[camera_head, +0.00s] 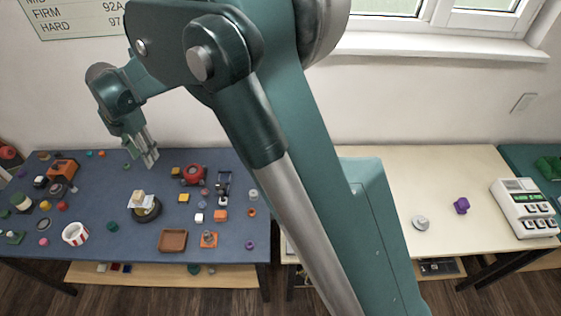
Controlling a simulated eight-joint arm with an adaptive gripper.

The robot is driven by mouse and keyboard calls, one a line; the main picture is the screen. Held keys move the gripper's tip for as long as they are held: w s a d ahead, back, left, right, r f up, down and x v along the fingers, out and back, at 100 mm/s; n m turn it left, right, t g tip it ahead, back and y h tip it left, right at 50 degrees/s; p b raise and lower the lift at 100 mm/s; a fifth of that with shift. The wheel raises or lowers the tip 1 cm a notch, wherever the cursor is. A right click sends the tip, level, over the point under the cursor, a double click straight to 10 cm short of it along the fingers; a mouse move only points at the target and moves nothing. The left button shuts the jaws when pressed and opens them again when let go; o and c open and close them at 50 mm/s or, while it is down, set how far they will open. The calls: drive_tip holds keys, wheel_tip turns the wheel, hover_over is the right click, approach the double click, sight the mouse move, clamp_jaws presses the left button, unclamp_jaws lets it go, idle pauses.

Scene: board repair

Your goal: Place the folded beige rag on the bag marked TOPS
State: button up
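My gripper (149,158) hangs over the back part of the blue table, pointing down and slightly right. Its fingers look close together, but at this size I cannot tell whether they are open or shut. I see nothing between them. A small beige item (138,196) sits at a dark round object (152,213) in front of the gripper; it may be the folded rag, but it is too small to be sure. My gripper is apart from it, above and behind. I cannot make out any bag marked TOPS; my arm hides part of the scene.
The cream table (380,170) is mostly clear, with a purple object (461,205) and a keyed device (526,208).

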drive_tip(key=d+r+m+t, duration=0.1)
drive_tip(key=d+r+m, duration=0.45)
drive_tip(key=d, duration=0.75)
drive_tip(key=d+r+m+t+y, duration=0.1)
drive_tip(key=d+r+m, duration=0.45)
drive_tip(key=d, duration=0.75)
drive_tip(key=d+r+m+t, duration=0.1)
drive_tip(key=d+r+m, duration=0.4)
drive_tip(key=d, duration=0.7)
drive_tip(key=s+d+f+m+t, duration=0.1)
drive_tip(key=s+d+m, duration=0.4)
drive_tip(key=s+d, duration=0.2)
drive_tip(key=s+d+m+t+h, duration=0.1)
drive_tip(key=s+d+m, duration=0.5)
drive_tip(key=d, duration=0.6)
drive_tip(key=s+d+f+m+t, duration=0.1)
drive_tip(key=s+d+m, duration=0.4)
drive_tip(key=s+d, duration=0.3)
drive_tip(key=shift+d+f+t, duration=0.35)
drive_tip(key=shift+d+t, duration=0.05)
drive_tip(key=shift+d, duration=0.85)
